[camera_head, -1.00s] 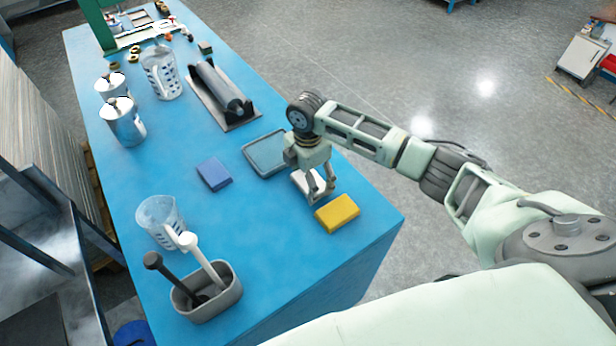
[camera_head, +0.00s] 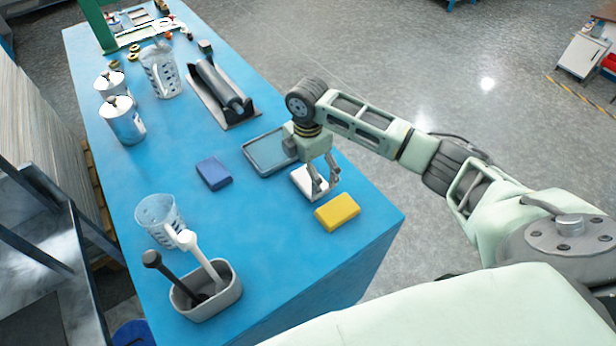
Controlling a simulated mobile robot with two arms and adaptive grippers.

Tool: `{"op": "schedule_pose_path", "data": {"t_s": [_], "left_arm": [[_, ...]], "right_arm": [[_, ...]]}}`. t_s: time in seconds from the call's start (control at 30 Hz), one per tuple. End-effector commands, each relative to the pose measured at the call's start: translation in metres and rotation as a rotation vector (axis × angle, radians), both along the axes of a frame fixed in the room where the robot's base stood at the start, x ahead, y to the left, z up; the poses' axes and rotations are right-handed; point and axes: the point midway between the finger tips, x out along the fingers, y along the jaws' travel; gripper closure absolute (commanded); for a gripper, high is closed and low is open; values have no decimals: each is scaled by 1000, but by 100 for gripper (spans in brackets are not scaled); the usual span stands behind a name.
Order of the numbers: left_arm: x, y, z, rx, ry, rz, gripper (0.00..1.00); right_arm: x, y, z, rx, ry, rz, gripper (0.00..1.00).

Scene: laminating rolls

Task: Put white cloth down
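The white cloth (camera_head: 303,182) is a small flat folded block. It appears to lie on the blue table (camera_head: 265,240), between the grey tray and the yellow cloth. My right gripper (camera_head: 323,187) points down over the right side of the white cloth, with its two fingers apart. The fingers hide part of the cloth, and I cannot tell whether they still touch it. My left gripper is not in view.
The yellow cloth (camera_head: 338,212) lies just in front of the white one. The grey tray (camera_head: 262,152) is behind and the blue cloth (camera_head: 213,173) to the left. A grey tub (camera_head: 222,301) with two handled tools and a clear jug (camera_head: 158,216) stand at front left.

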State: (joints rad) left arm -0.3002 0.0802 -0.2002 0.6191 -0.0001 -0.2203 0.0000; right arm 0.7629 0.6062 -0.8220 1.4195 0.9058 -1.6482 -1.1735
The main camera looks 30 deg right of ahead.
Motion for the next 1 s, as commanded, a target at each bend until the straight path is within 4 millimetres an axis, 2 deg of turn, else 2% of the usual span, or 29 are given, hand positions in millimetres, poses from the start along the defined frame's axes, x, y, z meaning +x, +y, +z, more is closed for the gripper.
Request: {"op": "schedule_pose_path", "data": {"t_s": [0.2,0.43,0.6,1.0], "left_arm": [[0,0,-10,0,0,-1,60],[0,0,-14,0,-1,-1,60],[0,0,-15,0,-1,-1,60],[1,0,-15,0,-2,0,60]], "right_arm": [[2,0,48,1,-6,1,0],[1,0,84,0,-2,0,0],[0,0,94,0,0,0,0],[0,0,95,0,1,0,0]]}}
